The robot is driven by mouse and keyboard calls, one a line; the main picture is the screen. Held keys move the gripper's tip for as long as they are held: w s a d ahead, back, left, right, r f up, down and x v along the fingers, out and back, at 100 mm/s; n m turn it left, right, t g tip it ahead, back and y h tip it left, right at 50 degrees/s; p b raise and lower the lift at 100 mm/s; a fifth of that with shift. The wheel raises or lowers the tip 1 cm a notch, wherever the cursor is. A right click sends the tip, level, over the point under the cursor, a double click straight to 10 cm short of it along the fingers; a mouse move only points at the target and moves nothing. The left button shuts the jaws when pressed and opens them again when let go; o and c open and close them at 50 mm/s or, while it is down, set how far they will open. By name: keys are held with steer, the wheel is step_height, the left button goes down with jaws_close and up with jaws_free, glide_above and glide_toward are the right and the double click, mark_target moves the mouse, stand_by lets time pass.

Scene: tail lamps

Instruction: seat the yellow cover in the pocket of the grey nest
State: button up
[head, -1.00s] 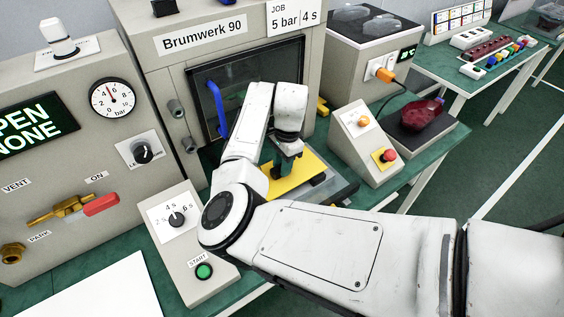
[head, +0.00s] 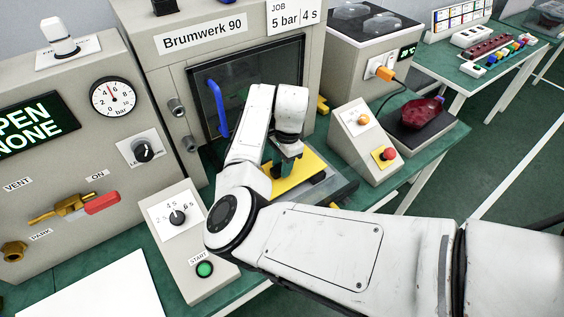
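The yellow cover (head: 312,163) shows as a flat yellow plate below and around the end of my arm, in front of the machine door. My gripper (head: 285,170) points down over it, and its dark green fingers reach to the cover or just above it. I cannot tell whether the fingers hold it, because my arm hides most of them. A grey slab (head: 345,187), perhaps the grey nest, lies under and to the right of the cover. Its pocket is hidden, so I cannot tell whether the cover is in it.
The Brumwerk 90 machine (head: 245,50) stands behind, its dark door closed with a blue handle (head: 217,108). A START box (head: 187,240) stands left of my arm. A button box (head: 365,145) and a dark red lamp (head: 420,112) on a black plate stand right.

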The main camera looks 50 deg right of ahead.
steer(key=o, duration=0.4)
steer(key=shift+o, duration=0.2)
steer(key=shift+r, duration=0.1)
step_height(320, 180, up, 11)
steer(key=d+b, duration=0.1)
steer(key=shift+s+d+b, duration=0.2)
steer(key=shift+s+b, duration=0.05)
steer(key=shift+b, duration=0.05)
steer(key=shift+f, duration=0.2)
